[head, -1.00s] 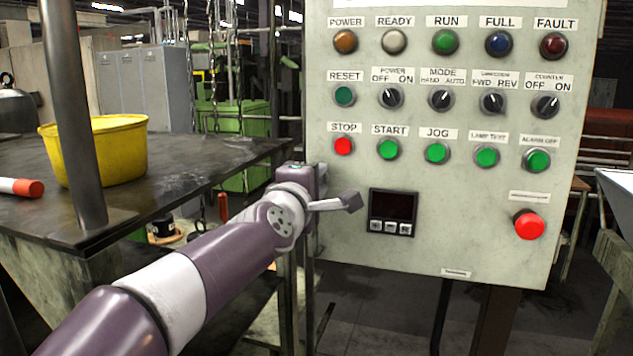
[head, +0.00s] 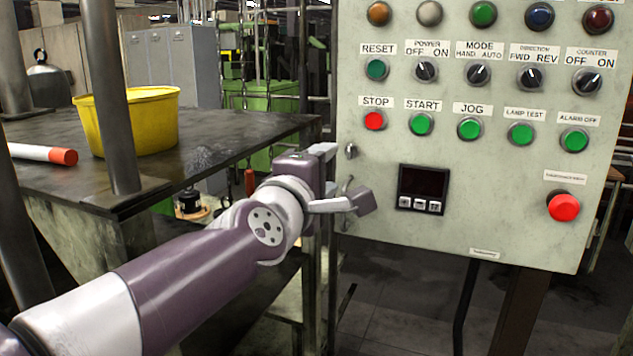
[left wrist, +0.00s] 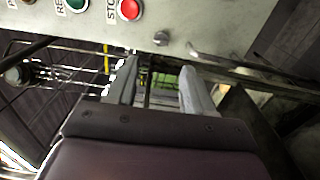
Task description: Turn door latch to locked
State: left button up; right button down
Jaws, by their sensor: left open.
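A small metal knob (head: 351,151), perhaps the door latch, sits on the left edge of the grey-green control panel (head: 460,232), below and left of the red STOP button. A bent metal piece (head: 346,186) shows just below it. In the left wrist view a small metal knob (left wrist: 161,38) is on the panel face beyond the fingers. My left gripper (head: 328,152) is just left of the panel edge, close to the knob. Its two fingers stand apart and empty in the left wrist view (left wrist: 158,75). The knob's setting is too small to tell. My right gripper is out of view.
Buttons and switches cover the panel, with a red mushroom button (head: 564,207) at lower right. A dark table (head: 220,140) at left bears a yellow bucket (head: 150,125) and a red-tipped white cylinder (head: 45,154). A post (head: 105,90) stands at its front.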

pick_arm(q)
jog(key=shift+v, duration=1.8)
jog(key=s+a+f+m+g+y+p, duration=0.15)
jog(key=f+m+g, duration=0.35)
jog(key=f, duration=0.6)
jog(key=s+f+m+g+p, duration=0.1)
jog(key=s+f+m+g, duration=0.15)
jog(key=f+m, duration=0.65)
jog(key=s+a+f+g+y+p, duration=0.2)
jog(key=s+a+f+g, duration=0.2)
jog(key=s+a+f, duration=0.2)
jog(key=s+a+f+g+y+p, duration=0.1)
jog(key=s+a+f+g, duration=0.3)
jog(key=f, duration=0.7)
jog(key=s+a+y, duration=0.1)
jog(key=s+a, duration=0.1)
jog(key=shift+s+a+m+p, duration=0.3)
jog(key=shift+s+m+p, duration=0.1)
jog(key=shift+r, duration=0.1)
jog(key=shift+c, duration=0.3)
